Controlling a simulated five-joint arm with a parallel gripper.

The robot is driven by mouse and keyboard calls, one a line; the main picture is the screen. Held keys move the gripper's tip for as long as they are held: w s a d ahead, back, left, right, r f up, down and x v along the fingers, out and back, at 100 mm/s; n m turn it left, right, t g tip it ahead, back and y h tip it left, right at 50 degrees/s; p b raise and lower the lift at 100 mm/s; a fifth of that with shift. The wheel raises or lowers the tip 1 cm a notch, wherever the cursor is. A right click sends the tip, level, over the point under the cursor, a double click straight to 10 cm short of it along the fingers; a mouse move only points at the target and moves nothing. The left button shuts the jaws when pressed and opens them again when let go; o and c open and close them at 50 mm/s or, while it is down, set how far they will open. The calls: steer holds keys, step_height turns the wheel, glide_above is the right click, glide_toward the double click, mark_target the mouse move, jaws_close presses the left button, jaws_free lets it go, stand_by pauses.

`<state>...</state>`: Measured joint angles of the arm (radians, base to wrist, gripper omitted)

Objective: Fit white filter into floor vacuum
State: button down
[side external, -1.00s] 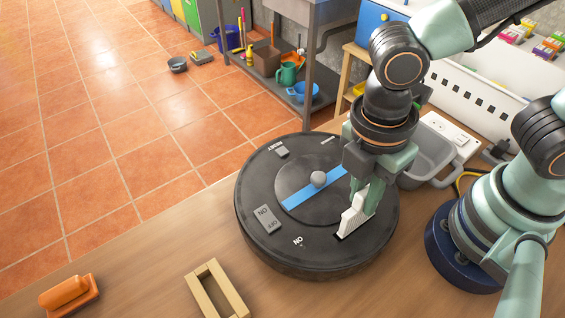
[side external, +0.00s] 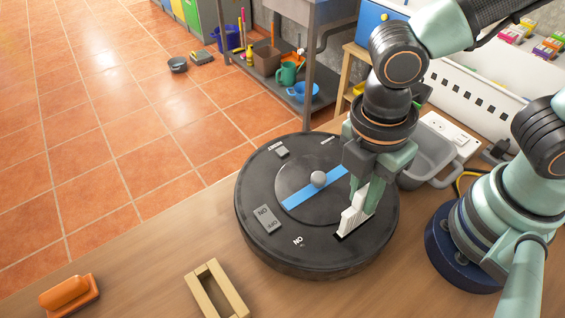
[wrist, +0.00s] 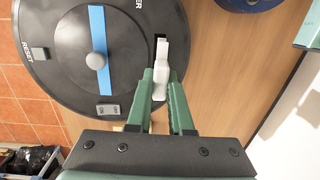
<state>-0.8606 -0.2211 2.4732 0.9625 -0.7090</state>
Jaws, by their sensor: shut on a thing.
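The white filter (side external: 352,213) is a slim, ribbed white piece. My gripper (side external: 368,196) is shut on its upper part. The floor vacuum (side external: 275,250) is a round black disc on the wooden bench, with a blue stripe and a grey knob on top. The filter stands a little tilted at a dark slot (side external: 339,236) near the vacuum's edge. In the wrist view the filter (wrist: 161,62) lies between my fingertips (wrist: 160,78), its far end beside the dark slot (wrist: 161,37). I cannot tell how deep its lower end sits.
A wooden frame (side external: 204,297) and an orange brush-like block (side external: 68,295) lie on the bench front. A grey tub (side external: 432,155) and a power strip (side external: 448,134) stand behind the vacuum on the right. The bench (side external: 140,275) left of the vacuum is mostly clear.

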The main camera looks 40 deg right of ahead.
mark_target(357, 213)
steer(key=shift+f, duration=2.65)
steer(key=shift+r, duration=0.15)
steer(key=shift+r, duration=2.25)
steer(key=shift+f, duration=2.35)
steer(key=c, duration=0.7)
jaws_free()
steer(key=shift+c, duration=0.2)
